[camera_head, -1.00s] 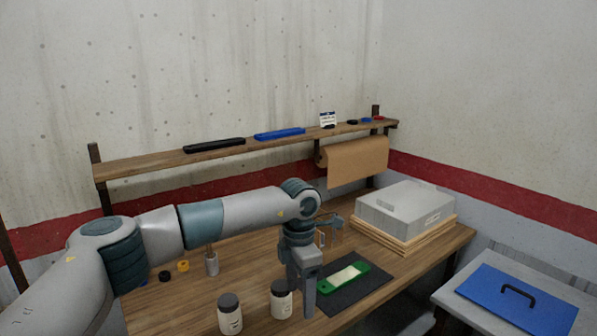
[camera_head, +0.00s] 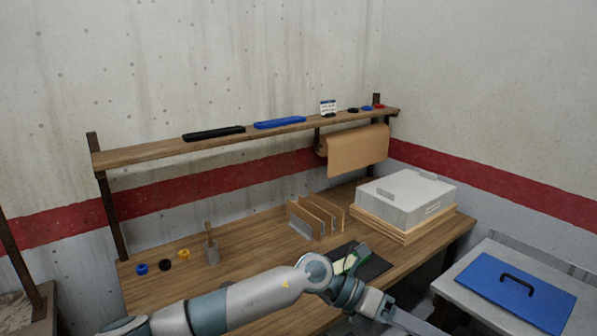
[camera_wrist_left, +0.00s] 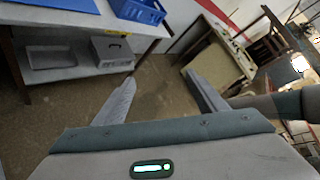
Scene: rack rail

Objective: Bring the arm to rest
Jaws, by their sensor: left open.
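My left arm (camera_head: 250,295) reaches in from the bottom left, low across the front of the workbench. My left gripper (camera_head: 410,320) is at the bottom edge of the head view, at the bench's front edge, partly cut off. In the left wrist view its two fingers (camera_wrist_left: 162,92) are apart with only floor between them. My right arm and gripper are not in view.
The workbench (camera_head: 240,240) holds a green item (camera_head: 362,254) on a dark mat (camera_head: 374,268), partly hidden by my arm, a wooden divider rack (camera_head: 318,215) and a grey box (camera_head: 405,200). A side table carries a blue panel (camera_head: 515,293).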

